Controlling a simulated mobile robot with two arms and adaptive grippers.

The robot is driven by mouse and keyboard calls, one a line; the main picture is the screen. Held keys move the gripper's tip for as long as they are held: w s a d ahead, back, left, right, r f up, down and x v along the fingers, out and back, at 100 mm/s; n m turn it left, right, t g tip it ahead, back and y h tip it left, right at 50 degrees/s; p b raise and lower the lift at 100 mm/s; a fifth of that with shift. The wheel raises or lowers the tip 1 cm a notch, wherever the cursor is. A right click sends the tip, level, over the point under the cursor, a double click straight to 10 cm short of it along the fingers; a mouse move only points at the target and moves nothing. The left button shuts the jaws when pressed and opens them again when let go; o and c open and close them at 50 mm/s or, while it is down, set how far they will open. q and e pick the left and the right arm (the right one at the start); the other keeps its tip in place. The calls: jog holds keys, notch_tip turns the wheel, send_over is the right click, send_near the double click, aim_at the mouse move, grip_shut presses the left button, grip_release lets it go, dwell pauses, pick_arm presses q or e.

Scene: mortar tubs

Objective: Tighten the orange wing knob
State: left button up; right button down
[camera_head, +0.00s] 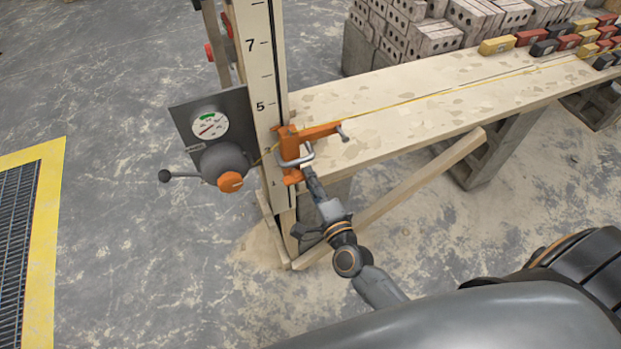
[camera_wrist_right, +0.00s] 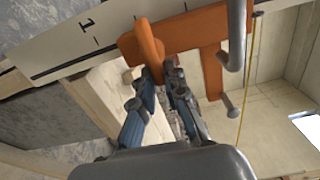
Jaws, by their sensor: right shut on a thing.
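The orange wing knob (camera_wrist_right: 148,48) shows in the right wrist view at the foot of an orange clamp (camera_wrist_right: 210,65). In the head view the knob (camera_head: 292,177) is at the clamp's lower end, beside the numbered post. The clamp (camera_head: 318,133) sits against the post with a grey bent handle. My right gripper (camera_head: 309,174) reaches up to the knob from below right. In the wrist view its fingers (camera_wrist_right: 160,80) are shut on the lower part of the knob, which hides their tips. My left gripper is not in view.
The numbered post (camera_head: 263,90) stands at the plank's near end. A grey reel (camera_head: 222,158) with an orange cap and a gauge is at its left. The long plank (camera_head: 400,105) carries a yellow line and coloured blocks. A diagonal brace (camera_head: 415,188) runs below.

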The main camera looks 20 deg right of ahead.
jog(key=c, duration=1.4)
grip_release()
jog(key=shift+s, duration=0.1)
jog(key=s, duration=1.2)
jog(key=shift+d, duration=0.2)
jog(key=shift+w, duration=0.1)
jog(key=s+f+n+g, duration=0.3)
jog(key=f+n, duration=0.1)
jog(key=f, duration=0.6)
jog(key=s+f+n+g+y, duration=0.1)
jog(key=s+f+n+g, duration=0.25)
jog(key=f, duration=0.65)
jog(key=s+f+n+g, duration=0.25)
jog(key=f+n, duration=0.25)
jog(key=f, duration=0.6)
jog(key=s+d+f+n+g, duration=0.1)
jog(key=s+f+n+g, duration=0.1)
jog(key=s+f, duration=0.2)
jog(key=s+d+f+n+g+h, duration=0.1)
jog(key=s+f, duration=0.4)
jog(key=s, duration=0.5)
jog(key=s+d+f+n+g, duration=0.3)
jog(key=s+f+n+g, duration=0.1)
jog(key=s, duration=0.3)
jog(key=shift+d+f+n+g+h, duration=0.3)
jog(key=shift+f+n+g, duration=0.1)
jog(key=shift+n+g, duration=0.1)
